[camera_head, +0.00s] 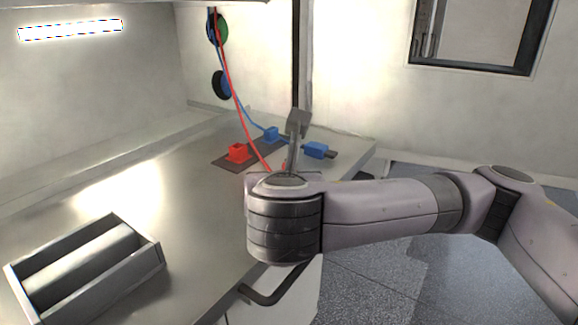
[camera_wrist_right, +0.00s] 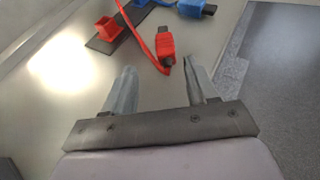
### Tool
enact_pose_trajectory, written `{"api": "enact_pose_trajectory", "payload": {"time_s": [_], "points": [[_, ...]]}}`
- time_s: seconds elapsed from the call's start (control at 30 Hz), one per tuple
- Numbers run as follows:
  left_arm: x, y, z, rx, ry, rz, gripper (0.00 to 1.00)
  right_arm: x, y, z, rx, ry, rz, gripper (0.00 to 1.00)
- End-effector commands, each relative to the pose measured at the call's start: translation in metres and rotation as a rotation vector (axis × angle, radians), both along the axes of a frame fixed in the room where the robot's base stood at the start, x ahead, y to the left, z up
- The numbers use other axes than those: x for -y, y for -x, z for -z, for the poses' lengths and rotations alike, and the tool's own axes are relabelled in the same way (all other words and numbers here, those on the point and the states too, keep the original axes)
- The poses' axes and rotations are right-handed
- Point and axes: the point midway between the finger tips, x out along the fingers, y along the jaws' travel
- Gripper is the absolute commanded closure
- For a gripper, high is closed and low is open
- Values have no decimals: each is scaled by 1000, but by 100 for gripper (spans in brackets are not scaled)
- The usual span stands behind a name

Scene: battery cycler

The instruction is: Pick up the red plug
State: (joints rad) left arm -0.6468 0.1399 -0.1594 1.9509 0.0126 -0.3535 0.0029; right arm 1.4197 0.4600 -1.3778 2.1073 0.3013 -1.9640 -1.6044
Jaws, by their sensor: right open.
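The red plug (camera_wrist_right: 165,46) lies on the bench in the right wrist view, a red block with dark ends and a red cable beside it. My right gripper (camera_wrist_right: 160,66) is open, its two fingers spread to the left and right. The plug shows between and just beyond the fingertips, apart from both. In the head view my right arm hides most of the plug; only a bit of red shows beside the wrist. The red cable (camera_head: 237,98) runs down from the wall to there. My left gripper is not in view.
A red socket (camera_head: 238,153) and a blue socket (camera_head: 271,134) stand on a dark strip. A blue plug (camera_head: 316,150) lies to their right, near the bench edge. A metal tray (camera_head: 150,262) holding a cylinder is at the front left. The bench between is clear.

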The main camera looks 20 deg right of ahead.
Motion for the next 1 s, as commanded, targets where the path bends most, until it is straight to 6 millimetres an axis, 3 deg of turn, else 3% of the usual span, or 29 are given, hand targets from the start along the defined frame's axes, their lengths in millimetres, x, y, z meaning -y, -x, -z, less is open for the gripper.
{"api": "enact_pose_trajectory", "payload": {"time_s": [0.43, 0.73, 0.77, 0.9, 1.0], "points": [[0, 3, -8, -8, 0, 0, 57, 24, -48, 16, -2, 2, 5, 43], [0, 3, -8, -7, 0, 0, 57, 25, -53, 19, 1, 1, 2, 43], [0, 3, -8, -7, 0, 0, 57, 25, -53, 19, 1, 1, 2, 46], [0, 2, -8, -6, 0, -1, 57, 25, -53, 19, 1, 1, 2, 91], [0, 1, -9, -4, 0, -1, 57, 25, -53, 18, 1, 1, 2, 100]]}}
